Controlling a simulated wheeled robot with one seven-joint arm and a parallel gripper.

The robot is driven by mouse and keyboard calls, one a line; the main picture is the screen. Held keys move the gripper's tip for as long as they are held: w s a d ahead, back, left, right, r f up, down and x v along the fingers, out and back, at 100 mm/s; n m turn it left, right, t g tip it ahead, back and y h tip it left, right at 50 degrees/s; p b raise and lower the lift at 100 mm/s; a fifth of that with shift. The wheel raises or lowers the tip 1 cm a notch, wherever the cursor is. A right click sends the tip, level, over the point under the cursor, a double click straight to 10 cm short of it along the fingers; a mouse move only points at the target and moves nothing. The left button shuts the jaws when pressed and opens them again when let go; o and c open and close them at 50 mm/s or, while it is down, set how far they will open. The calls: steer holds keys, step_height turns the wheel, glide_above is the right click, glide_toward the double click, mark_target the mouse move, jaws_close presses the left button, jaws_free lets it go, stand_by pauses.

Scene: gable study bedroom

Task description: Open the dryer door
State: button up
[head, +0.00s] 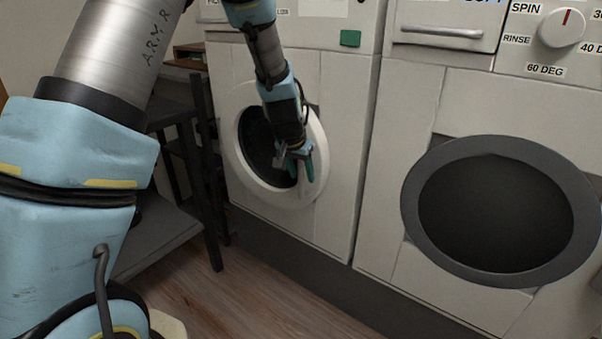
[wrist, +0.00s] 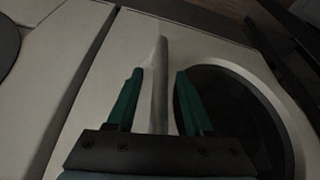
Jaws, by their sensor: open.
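The dryer (head: 345,140) is the left white machine, with a round white-rimmed door (head: 285,197) around dark glass. The door looks closed or nearly so; I cannot tell if it is slightly ajar. My gripper (head: 301,168) is at the right side of the door rim, pointing at it. In the wrist view, my gripper (wrist: 160,72) is open, with green fingers on either side of a pale upright strip (wrist: 159,90), which looks like the door's handle or raised edge. I see gaps beside the strip. The dark door glass (wrist: 225,110) is behind the right finger.
A washing machine (head: 400,200) with a dark-rimmed round door (head: 412,200) and a dial (head: 562,28) stands to the right. A dark chair or shelf frame (head: 205,150) is close on the left. Wooden floor (head: 255,290) lies open in front.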

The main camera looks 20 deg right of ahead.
jaws_close()
stand_by(1.4)
